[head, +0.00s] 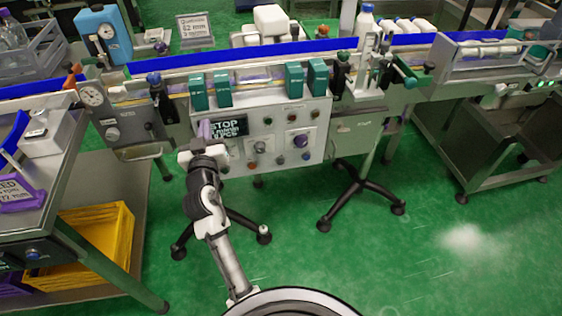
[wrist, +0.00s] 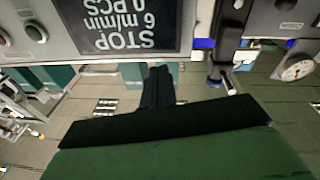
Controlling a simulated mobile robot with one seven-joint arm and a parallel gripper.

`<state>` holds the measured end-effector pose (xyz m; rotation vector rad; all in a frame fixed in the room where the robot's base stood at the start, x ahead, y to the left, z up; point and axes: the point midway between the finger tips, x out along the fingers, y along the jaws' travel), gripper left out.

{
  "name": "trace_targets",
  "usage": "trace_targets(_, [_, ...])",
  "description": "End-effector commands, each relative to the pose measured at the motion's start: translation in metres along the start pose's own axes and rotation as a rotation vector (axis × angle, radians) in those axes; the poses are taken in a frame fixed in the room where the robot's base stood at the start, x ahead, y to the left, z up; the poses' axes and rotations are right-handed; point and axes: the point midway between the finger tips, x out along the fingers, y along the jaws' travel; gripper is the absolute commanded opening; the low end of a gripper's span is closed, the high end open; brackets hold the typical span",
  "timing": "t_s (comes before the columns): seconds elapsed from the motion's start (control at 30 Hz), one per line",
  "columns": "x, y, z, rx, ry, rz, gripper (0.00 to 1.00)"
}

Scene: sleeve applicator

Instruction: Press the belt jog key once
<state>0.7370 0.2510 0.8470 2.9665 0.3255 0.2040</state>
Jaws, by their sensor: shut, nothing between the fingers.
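The grey control panel (head: 270,115) hangs on the front of the conveyor line. Its dark display (head: 229,127) reads STOP, 6 m/min, 0 PCS; the display also shows upside down in the wrist view (wrist: 125,22). I cannot tell which is the belt jog key; the labels are too small. My gripper (head: 204,128) is at the panel's left edge, beside the display. In the wrist view its dark fingers (wrist: 158,86) are together and empty.
Green guards (head: 198,91) stand above the panel along the blue-edged belt. A pressure gauge (head: 92,95) sits on the machine to the left. A side bench with a yellow crate (head: 95,240) is at lower left. The green floor right of my arm is open, apart from stand feet (head: 360,195).

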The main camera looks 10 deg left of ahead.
Motion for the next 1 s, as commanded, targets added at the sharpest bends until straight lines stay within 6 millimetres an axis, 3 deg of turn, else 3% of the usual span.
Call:
trace_targets(0.1, [-0.003,0.027,0.05,-0.039,-0.12,0.083,0.0])
trace_targets(0.27, [-0.017,0.065,0.112,-0.09,-0.266,0.197,0.0])
trace_targets(0.5, [-0.056,0.121,0.193,-0.17,-0.462,0.37,0.0])
trace_targets(0.7, [-0.088,0.153,0.232,-0.22,-0.562,0.472,0.0])
trace_targets(1.0, [-0.1,0.165,0.245,-0.239,-0.597,0.511,0.0])
